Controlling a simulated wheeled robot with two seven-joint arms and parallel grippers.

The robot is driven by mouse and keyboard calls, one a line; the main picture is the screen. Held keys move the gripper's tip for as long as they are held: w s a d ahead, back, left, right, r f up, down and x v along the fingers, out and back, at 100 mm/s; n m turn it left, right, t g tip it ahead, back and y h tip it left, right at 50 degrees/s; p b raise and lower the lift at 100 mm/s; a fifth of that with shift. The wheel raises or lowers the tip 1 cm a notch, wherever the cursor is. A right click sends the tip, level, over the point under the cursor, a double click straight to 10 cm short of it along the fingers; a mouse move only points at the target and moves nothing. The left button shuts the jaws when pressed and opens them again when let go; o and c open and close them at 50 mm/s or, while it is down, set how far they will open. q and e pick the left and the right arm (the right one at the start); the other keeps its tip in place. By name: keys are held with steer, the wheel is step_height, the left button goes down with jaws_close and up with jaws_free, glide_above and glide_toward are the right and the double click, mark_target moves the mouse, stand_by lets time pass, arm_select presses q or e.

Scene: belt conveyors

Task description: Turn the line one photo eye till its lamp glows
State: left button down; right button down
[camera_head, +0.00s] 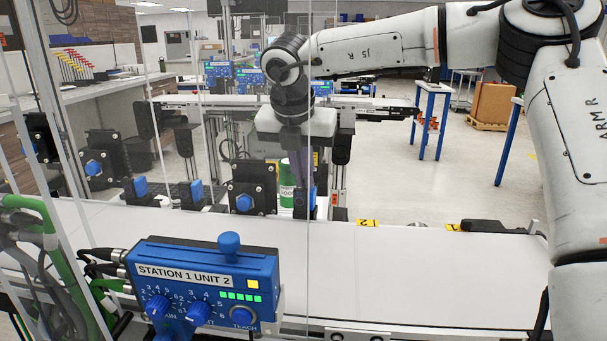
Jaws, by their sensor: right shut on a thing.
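My right gripper (302,182) reaches down from the upper middle, beyond the near conveyor's back edge. It is shut on what looks like a small blue photo eye (304,202), which is partly hidden by the fingers and seen through a clear panel. I cannot make out a lamp on it or which way it faces. My left gripper is not in view.
A blue control box (185,272) labelled "STATION 1 UNIT 2" stands in front, with a yellow light and green bars showing. The white near conveyor (420,268) is bare.

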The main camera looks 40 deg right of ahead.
steer(key=shift+d+f+n+t+b, duration=0.1)
steer(key=shift+n+t+b, duration=0.25)
steer(key=shift+b, duration=0.25)
steer(key=shift+n, duration=0.45)
steer(key=c, duration=1.9)
jaws_free()
steer(key=shift+s+r, duration=0.1)
steer(key=shift+r, duration=0.15)
steer(key=v, duration=1)
steer(key=shift+r+b, duration=0.1)
steer(key=shift+b, duration=0.2)
